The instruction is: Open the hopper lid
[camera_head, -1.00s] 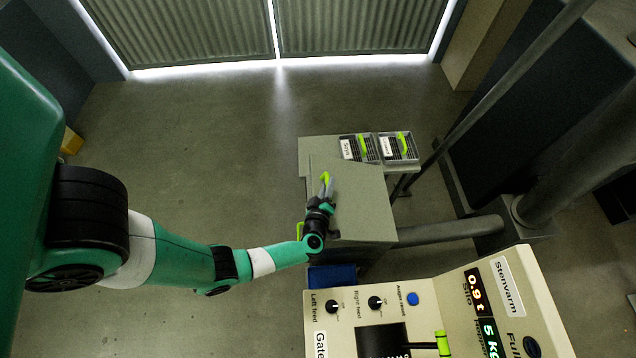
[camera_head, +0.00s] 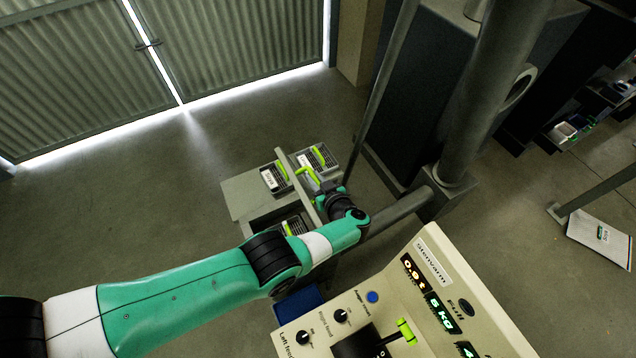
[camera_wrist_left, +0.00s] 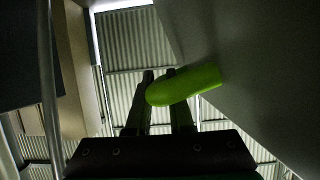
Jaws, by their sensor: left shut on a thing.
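The grey hopper (camera_head: 240,196) stands mid-view in the head view. Its lid (camera_head: 292,172) is swung up and seen nearly edge-on, as a thin panel across the hopper. My left gripper (camera_head: 316,184) is on the right side of the raised lid, shut on its green handle (camera_head: 305,174). In the left wrist view the handle (camera_wrist_left: 185,85) lies between the two dark fingers, and the lid's grey face (camera_wrist_left: 250,50) fills the upper right. Part of the hopper's opening shows left of the lid; my arm hides some of it. My right gripper is not in view.
Labelled grates with green handles (camera_head: 274,178) (camera_head: 318,158) sit beside the lid. A beige control panel (camera_head: 400,300) is in front, with a blue box (camera_head: 299,303) near it. A thick pipe (camera_head: 400,208) runs right of the hopper. Floor left is clear.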

